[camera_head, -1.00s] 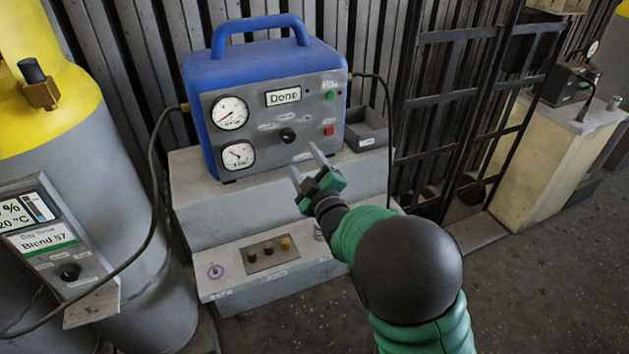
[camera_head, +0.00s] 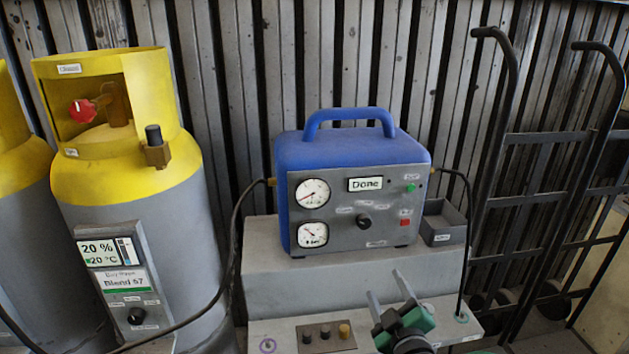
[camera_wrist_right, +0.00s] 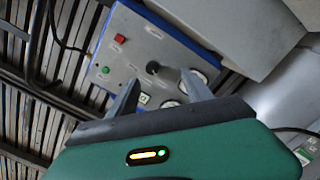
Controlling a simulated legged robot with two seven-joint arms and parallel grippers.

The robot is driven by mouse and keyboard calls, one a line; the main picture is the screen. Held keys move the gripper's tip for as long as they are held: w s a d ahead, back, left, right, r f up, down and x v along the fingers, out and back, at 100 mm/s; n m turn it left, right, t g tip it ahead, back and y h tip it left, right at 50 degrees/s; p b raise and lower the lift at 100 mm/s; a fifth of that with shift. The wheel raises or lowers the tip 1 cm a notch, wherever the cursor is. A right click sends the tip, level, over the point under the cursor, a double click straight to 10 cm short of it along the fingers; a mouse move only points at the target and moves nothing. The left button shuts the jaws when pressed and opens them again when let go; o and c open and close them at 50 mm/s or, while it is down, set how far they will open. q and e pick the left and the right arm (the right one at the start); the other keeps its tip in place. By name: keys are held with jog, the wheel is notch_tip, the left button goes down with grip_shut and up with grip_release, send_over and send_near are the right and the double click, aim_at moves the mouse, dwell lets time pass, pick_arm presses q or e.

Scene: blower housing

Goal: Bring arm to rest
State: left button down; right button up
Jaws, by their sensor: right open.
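My right gripper (camera_head: 390,289) is open and empty in the head view. It is at the bottom of the picture, in front of the lower step of the grey stand. Its two fingers also show apart in the right wrist view (camera_wrist_right: 161,92), pointing toward the machine panel. The blue machine (camera_head: 350,152) stands on the grey stand (camera_head: 270,265). It has two round gauges, a black knob, a green and a red button, and a display reading "Done". The fingers appear apart from the panel. My left gripper is not in view.
A grey cylinder with a yellow top (camera_head: 125,180) stands at the left, with a readout box (camera_head: 125,270) and a hose. A small grey tray (camera_head: 443,222) sits right of the machine. Black hand trucks (camera_head: 545,140) stand at the right. Three small knobs (camera_head: 326,332) are on the lower step.

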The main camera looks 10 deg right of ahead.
jog(key=s+f+m+g, duration=0.4)
jog(key=f+g, duration=0.1)
jog(key=f, duration=0.4)
jog(key=s+a+f+m+g, duration=0.1)
jog(key=s+f+m+g, duration=0.3)
jog(key=s, duration=0.5)
jog(key=s+a+f+m+g, duration=0.1)
jog(key=s+f+g, duration=0.4)
jog(key=s, duration=0.5)
notch_tip(320, 180, up, 20)
jog(key=p, duration=1.9)
jog(key=shift+w+f+g, duration=0.15)
jog(key=shift+w+g, duration=0.15)
